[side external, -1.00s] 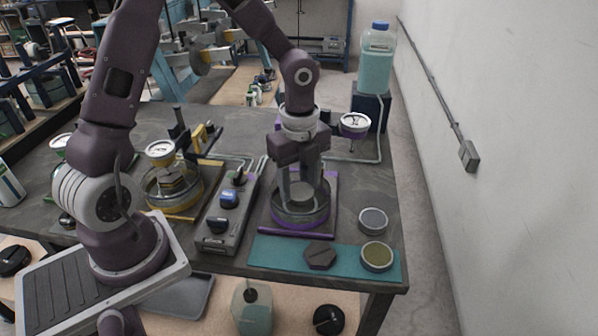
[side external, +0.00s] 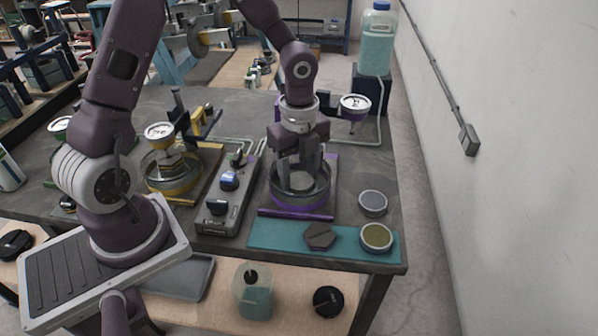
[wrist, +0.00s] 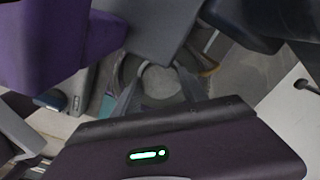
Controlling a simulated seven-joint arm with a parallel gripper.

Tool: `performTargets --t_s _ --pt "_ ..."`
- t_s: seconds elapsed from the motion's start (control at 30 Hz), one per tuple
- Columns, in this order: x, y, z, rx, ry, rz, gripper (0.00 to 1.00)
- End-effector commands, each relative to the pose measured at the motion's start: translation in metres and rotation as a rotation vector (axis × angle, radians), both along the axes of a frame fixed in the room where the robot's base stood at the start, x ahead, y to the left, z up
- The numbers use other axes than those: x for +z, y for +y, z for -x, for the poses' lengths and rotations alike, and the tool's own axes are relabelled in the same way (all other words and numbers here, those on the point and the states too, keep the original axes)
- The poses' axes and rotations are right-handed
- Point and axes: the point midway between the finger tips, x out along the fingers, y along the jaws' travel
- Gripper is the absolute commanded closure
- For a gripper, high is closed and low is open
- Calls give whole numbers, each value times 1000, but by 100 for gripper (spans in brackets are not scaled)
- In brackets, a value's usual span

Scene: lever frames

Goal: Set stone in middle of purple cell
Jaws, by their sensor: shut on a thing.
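The purple cell (side external: 272,199) is a round clear-walled dish with a purple band, on a purple-edged base at the right of the bench. My gripper (side external: 300,180) points straight down into it. Its jaws are shut on a grey round stone (side external: 302,181), low inside the dish wall. The stone also shows as a pale disc in the wrist view (wrist: 158,82), between the fingers. I cannot tell whether it touches the floor of the cell, and the fingers hide part of it.
A yellow cell (side external: 148,182) stands at left, with a control box (side external: 224,200) between the cells. A teal mat (side external: 275,238) in front holds a dark hexagonal piece (side external: 320,236) and a round olive-topped piece (side external: 376,237). A gauge (side external: 355,104) stands behind right.

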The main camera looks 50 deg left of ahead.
Motion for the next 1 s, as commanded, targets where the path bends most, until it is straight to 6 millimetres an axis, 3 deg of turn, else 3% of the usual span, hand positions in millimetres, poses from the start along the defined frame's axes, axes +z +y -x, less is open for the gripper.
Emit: performTargets --t_s 0.9,0.93,1.0 --pt "-9 1 1 -1 4 1 92" --pt "-9 1 1 -1 4 1 44" --pt "-9 1 2 -1 5 -1 30"
